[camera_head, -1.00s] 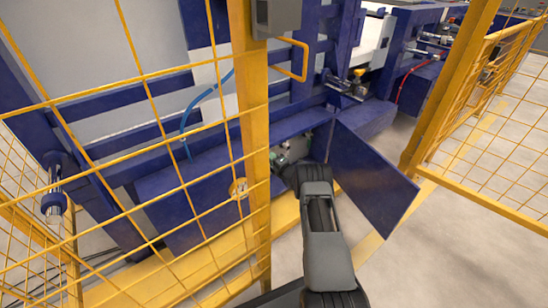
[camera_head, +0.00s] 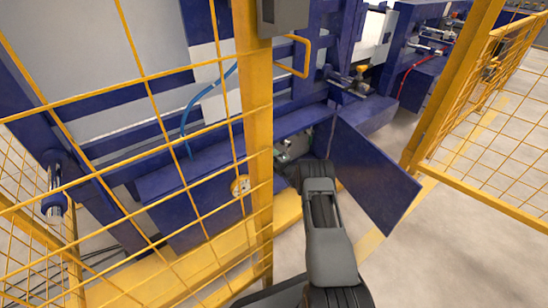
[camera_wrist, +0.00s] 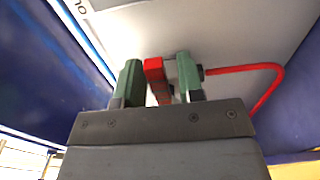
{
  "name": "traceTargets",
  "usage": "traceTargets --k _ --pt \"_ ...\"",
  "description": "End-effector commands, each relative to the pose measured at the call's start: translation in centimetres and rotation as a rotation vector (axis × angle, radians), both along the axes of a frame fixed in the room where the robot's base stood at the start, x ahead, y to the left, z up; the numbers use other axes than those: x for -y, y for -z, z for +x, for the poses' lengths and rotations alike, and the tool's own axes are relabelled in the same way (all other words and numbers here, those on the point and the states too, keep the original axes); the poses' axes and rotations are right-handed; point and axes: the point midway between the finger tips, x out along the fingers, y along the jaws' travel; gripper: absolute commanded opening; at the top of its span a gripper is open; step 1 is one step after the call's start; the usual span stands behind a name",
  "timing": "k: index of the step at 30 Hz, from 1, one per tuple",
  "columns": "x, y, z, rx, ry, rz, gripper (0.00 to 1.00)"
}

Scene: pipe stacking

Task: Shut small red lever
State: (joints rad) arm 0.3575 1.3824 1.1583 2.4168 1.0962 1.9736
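The small red lever (camera_wrist: 154,70) shows in the wrist view as a short red piece between the two green fingers of my gripper (camera_wrist: 158,82). The fingers stand apart. The lever is close against the left finger, and a gap shows between it and the right finger. I cannot tell whether the lever touches the left finger. In the head view my arm reaches into an open compartment (camera_head: 295,146) low in the blue machine. My fingertips and the lever cannot be made out there.
An open blue door panel (camera_head: 372,178) stands right of my arm. A yellow fence post (camera_head: 258,150) and mesh stand to its left. In the wrist view a bent red tube (camera_wrist: 272,85) is right of the fingers, and blue walls flank both sides.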

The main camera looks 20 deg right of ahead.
Motion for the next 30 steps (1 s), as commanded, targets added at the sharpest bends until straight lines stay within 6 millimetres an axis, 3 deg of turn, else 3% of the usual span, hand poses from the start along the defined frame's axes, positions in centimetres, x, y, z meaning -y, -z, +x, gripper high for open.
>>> traceTargets --k 9,13,30 --pt "0.1 -0.1 -0.1 0.001 0.0 -0.003 0.41" --pt "0.4 -0.2 -1.0 -0.001 0.001 -0.001 0.41" --pt "3.3 -0.3 -11.1 -0.001 0.004 0.0 0.41"
